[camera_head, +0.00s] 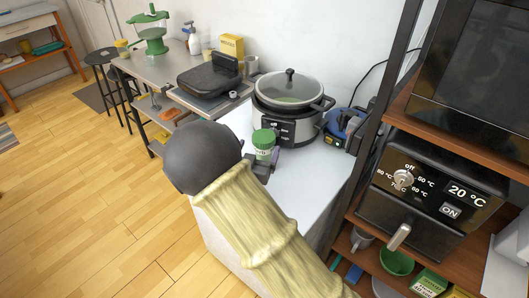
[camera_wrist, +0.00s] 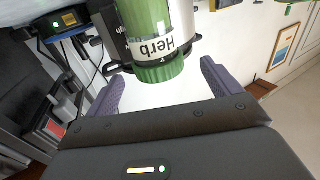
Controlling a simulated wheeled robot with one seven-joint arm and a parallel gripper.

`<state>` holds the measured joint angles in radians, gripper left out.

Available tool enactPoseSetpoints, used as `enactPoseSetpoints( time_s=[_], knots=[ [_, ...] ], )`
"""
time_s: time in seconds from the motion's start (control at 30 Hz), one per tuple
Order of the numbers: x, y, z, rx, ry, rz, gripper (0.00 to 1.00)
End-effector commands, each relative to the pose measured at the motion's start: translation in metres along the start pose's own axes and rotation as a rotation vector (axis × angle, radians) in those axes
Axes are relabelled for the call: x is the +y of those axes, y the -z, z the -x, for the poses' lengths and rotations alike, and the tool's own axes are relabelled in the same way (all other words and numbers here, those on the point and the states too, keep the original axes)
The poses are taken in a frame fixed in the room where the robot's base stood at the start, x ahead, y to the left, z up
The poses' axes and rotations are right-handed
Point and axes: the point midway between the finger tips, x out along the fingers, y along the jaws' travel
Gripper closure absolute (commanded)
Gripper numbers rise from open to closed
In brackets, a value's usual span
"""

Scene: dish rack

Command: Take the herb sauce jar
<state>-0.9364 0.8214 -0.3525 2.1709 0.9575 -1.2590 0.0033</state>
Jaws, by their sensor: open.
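The herb sauce jar (camera_head: 263,150) has a green lid and a white label, and stands upright on the white counter in front of the cooker. In the wrist view the jar (camera_wrist: 158,48) appears upside down, with "Herb" on its label, close ahead of my gripper (camera_wrist: 165,78). The two purple fingers are apart, one on each side of the jar's lid end, with visible gaps. In the head view my gripper (camera_head: 262,170) is at the near side of the jar, and my arm hides part of it and the jar's base.
A slow cooker (camera_head: 285,128) with a glass lid stands right behind the jar. A blue device (camera_head: 343,130) sits to its right. A shelf with an oven (camera_head: 425,195) rises at the right. A black grill (camera_head: 209,77) stands at the back left. White counter right of my arm is clear.

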Motion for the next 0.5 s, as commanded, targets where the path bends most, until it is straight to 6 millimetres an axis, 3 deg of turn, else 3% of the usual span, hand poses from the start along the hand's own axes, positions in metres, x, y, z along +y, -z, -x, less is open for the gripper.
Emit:
enactPoseSetpoints(
  time_s=[0.27, 0.5],
  knots=[
    [0.001, 0.002, -0.006, 0.000, -0.001, 0.000, 0.11],
    [0.004, 0.005, -0.040, 0.001, -0.002, 0.001, 0.11]
  ],
)
